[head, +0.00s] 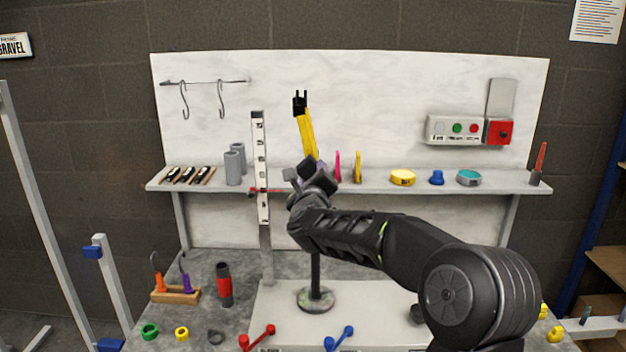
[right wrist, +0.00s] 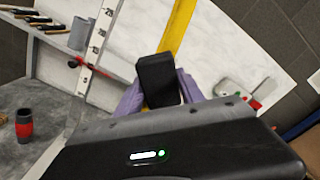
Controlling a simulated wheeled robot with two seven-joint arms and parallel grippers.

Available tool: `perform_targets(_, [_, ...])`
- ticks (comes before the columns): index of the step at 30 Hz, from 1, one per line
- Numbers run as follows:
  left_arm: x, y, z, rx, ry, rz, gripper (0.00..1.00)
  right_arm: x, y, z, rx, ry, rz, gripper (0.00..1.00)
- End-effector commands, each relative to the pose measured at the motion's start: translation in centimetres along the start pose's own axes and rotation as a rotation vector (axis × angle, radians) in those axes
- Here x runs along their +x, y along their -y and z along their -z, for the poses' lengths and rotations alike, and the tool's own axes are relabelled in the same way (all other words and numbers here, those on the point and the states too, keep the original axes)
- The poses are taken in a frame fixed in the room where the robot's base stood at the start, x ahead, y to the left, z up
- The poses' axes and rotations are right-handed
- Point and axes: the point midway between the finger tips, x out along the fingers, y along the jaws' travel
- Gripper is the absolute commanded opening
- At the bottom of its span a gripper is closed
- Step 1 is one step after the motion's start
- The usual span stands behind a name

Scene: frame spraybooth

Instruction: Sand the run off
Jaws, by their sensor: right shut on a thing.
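The yellow frame tube (head: 307,130) leans slightly as it rises from behind my right gripper, with a black fork-shaped end on top. In the right wrist view the yellow tube (right wrist: 180,28) runs up just behind a dark block. My right gripper (head: 312,178) is shut on this black block (right wrist: 157,80), its purple-looking fingers on both sides of it. The block is close to the tube; I cannot tell whether they touch. The tube's lower part is hidden by my gripper and arm. No run in the paint can be made out. My left gripper is not in view.
A marked upright post (head: 261,170) stands just left of the tube. The shelf (head: 290,181) behind holds grey cylinders, a yellow tin (head: 402,177) and other small items. A round stand base (head: 315,298) sits below my gripper. A red-black bottle (head: 224,285) stands left.

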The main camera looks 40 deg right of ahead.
Motion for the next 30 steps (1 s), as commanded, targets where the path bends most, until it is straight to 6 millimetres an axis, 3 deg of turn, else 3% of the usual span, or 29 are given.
perform_targets(11, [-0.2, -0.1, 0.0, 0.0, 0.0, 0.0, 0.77, 0.0, 0.9, -0.6, 0.0, 0.007, 0.014, 0.13])
perform_targets(22, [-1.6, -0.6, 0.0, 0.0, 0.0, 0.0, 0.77, -0.2, 2.9, -2.7, 0.0, 0.006, 0.009, 0.13])
perform_targets(30, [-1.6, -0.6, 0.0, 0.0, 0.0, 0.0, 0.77, -0.2, 2.9, -2.8, 0.0, 0.004, 0.007, 0.13])
